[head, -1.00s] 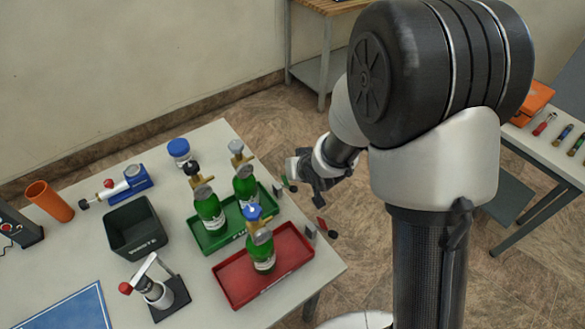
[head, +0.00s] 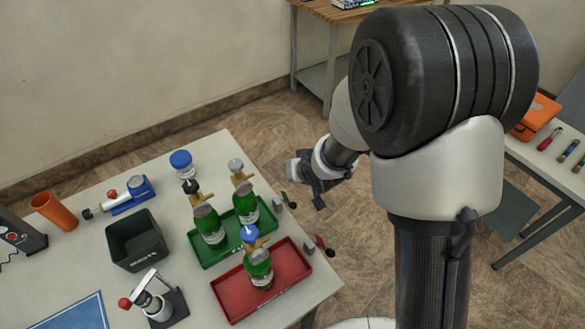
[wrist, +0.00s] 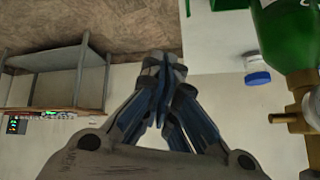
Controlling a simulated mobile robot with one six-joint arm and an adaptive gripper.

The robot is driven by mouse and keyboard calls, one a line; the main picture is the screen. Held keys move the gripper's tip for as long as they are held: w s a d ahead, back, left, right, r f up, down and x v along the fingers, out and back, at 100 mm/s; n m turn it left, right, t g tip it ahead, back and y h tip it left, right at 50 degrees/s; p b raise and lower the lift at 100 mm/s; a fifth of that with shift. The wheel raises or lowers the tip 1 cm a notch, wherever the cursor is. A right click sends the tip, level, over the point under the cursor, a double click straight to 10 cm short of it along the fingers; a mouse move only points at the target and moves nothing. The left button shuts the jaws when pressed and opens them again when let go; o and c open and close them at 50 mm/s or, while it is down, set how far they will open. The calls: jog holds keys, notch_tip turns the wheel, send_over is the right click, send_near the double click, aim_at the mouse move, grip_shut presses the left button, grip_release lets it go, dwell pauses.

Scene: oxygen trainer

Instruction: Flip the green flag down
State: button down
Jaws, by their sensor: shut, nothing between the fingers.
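The green flag (head: 290,201) is a small flat piece on a grey bracket at the table's right edge, beside the green tray (head: 205,258). In the head view it stands out past the edge; its exact tilt is too small to tell. I cannot clearly make out the flag there.
A red flag (head: 320,243) sits nearer, by the red tray (head: 228,305). Green bottles with brass valves (head: 246,205) stand in the trays. A blue-lidded jar (head: 181,161) and dark bin (head: 134,240) are further left. Open floor lies right of the table.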

jog(key=s+d+r+p, duration=0.1)
jog(key=s+d+r, duration=0.1)
jog(key=s, duration=0.5)
jog(key=shift+s+d+r, duration=0.15)
jog(key=shift+d+r, duration=0.25)
jog(key=shift+r, duration=0.1)
jog(key=shift+r, duration=0.1)
jog(key=s+d+r+m+g+h, duration=0.1)
jog(key=s+d+r+h, duration=0.1)
jog(key=s+d+r, duration=0.5)
jog(key=s+d+r+m+h, duration=0.15)
jog(key=s+d+r, duration=0.25)
jog(key=r, duration=0.4)
jog(key=s+r+g, duration=0.1)
jog(key=s+r, duration=0.2)
jog(key=s, duration=0.9)
jog(key=shift+r+g, duration=0.3)
jog(key=shift+g, duration=0.1)
jog(key=shift+n, duration=0.25)
